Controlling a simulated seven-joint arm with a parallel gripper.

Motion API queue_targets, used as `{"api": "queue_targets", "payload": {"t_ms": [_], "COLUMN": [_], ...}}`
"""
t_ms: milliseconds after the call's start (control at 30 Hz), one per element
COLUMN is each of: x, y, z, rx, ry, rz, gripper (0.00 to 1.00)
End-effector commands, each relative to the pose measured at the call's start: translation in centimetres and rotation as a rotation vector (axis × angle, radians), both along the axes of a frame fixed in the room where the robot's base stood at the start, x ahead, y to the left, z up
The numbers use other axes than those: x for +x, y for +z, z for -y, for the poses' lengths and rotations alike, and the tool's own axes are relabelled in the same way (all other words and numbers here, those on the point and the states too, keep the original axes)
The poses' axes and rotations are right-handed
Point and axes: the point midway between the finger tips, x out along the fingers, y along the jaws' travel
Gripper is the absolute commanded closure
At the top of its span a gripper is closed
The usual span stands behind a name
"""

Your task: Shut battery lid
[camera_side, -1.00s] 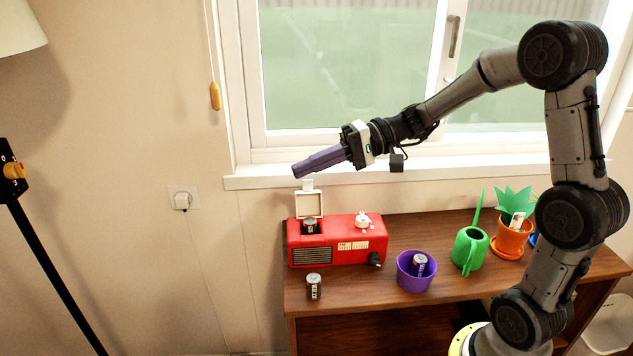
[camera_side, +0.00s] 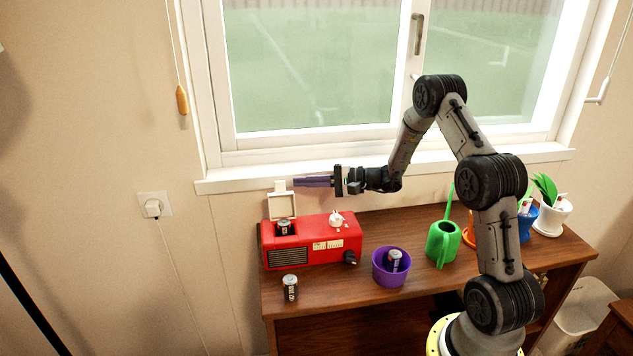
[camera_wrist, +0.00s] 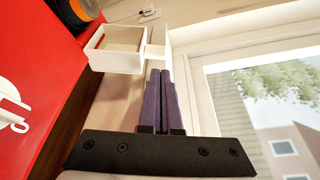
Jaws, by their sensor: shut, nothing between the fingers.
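The red radio (camera_side: 312,241) stands on the wooden hutch top. Its cream battery lid (camera_side: 281,206) stands open and upright at the left end. A battery (camera_side: 284,228) shows in the opening below the lid. My gripper (camera_side: 297,182) is shut and empty, pointing left just behind the lid at about the height of its upper edge. In the wrist view the purple fingers (camera_wrist: 161,72) lie together, and the lid (camera_wrist: 117,61) is just ahead and to the left. I cannot tell whether the fingertips touch it.
A loose battery (camera_side: 290,288) stands in front of the radio. A purple bowl (camera_side: 391,268) holds another battery. A green watering can (camera_side: 443,243) and potted plants (camera_side: 552,215) stand to the right. The window sill (camera_side: 235,184) runs close behind my gripper.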

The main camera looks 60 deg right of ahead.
Motion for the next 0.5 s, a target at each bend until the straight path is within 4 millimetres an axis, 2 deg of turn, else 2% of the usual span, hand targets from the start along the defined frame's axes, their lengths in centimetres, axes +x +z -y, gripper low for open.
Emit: {"api": "queue_targets", "payload": {"t_ms": [200,500], "x": [2.8,3.8], "y": [-0.4,-0.5], "z": [-1.5,-1.9], "rx": [-0.001,-0.001], "ry": [0.002,0.001], "rz": [0.000,0.001], "gripper": [1.00,1.00]}}
